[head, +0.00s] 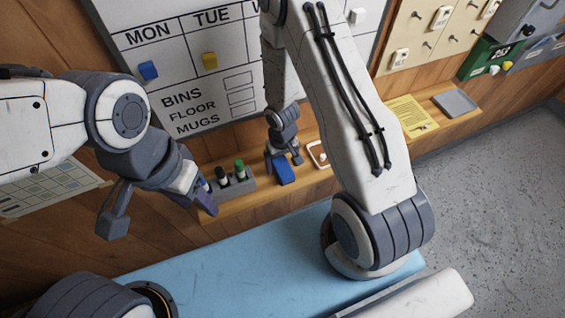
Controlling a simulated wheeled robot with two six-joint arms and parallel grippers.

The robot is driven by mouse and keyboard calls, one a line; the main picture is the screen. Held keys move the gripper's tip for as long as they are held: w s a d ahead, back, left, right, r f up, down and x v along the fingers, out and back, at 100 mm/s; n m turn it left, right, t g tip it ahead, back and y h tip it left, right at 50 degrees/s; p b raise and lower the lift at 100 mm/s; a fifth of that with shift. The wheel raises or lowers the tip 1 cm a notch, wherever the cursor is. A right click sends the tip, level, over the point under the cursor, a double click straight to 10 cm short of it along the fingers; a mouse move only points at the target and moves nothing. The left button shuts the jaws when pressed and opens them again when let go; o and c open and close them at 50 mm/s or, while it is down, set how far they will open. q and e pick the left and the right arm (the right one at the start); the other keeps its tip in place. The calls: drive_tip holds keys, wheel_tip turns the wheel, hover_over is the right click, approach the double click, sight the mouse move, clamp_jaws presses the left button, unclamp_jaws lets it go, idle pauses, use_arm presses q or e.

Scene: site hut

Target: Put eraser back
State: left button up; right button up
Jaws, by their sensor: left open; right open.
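The blue eraser (284,172) lies on the wooden ledge (240,198) below the whiteboard. My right gripper (284,160) is open and reaches down to the eraser, with its fingertips close beside the far part of it. I cannot tell whether they touch it. A white rounded outline (312,148) is on the ledge just right of the eraser. It is partly hidden by my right arm. My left gripper (160,208) is open and empty, in front of the ledge's left end, with its fingers spread wide.
A dark holder (237,187) with dark- and green-capped markers stands left of the eraser. The whiteboard (190,28) carries blue and yellow magnets. A yellow sheet (411,115) and a grey pad (455,102) lie further right. A light blue surface (230,265) is below.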

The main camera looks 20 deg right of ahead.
wheel_tip(320, 180, up, 10)
drive_tip(key=p, duration=0.8)
wheel_tip(320, 180, up, 10)
drive_tip(key=n+p, duration=0.1)
drive_tip(key=n, duration=0.1)
hover_over(282, 165)
drive_tip(key=a, duration=0.5)
drive_tip(key=s+a+r+n, duration=0.2)
drive_tip(key=s+a+r, duration=0.1)
drive_tip(key=s+r, duration=0.6)
drive_tip(key=s+a+r+n+y, duration=0.1)
drive_tip(key=s+a+r+n, duration=0.2)
drive_tip(key=s+r, duration=0.6)
drive_tip(key=shift+a+r, duration=0.6)
drive_tip(key=shift+a, duration=0.05)
